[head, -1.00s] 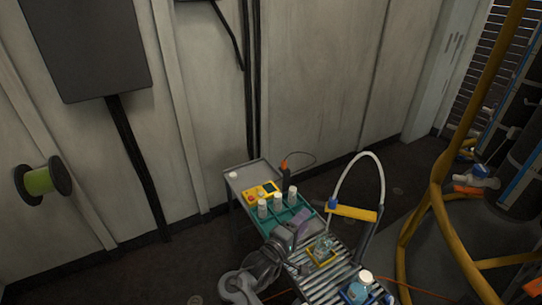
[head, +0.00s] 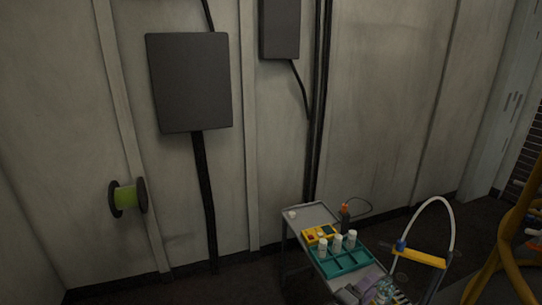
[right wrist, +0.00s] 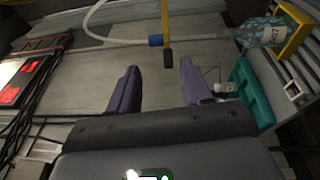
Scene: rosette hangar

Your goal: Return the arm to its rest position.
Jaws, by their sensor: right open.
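My left gripper is in neither view.
A grey cart (head: 293,228) stands by the wall with white bottles (head: 338,242), a yellow box (head: 319,234) and the teal tray. A yellow bar (head: 421,257) with a white hose (head: 444,208) rises to the right. A clear bottle (right wrist: 262,33) and a teal tray edge (right wrist: 251,92) are right of the fingers.

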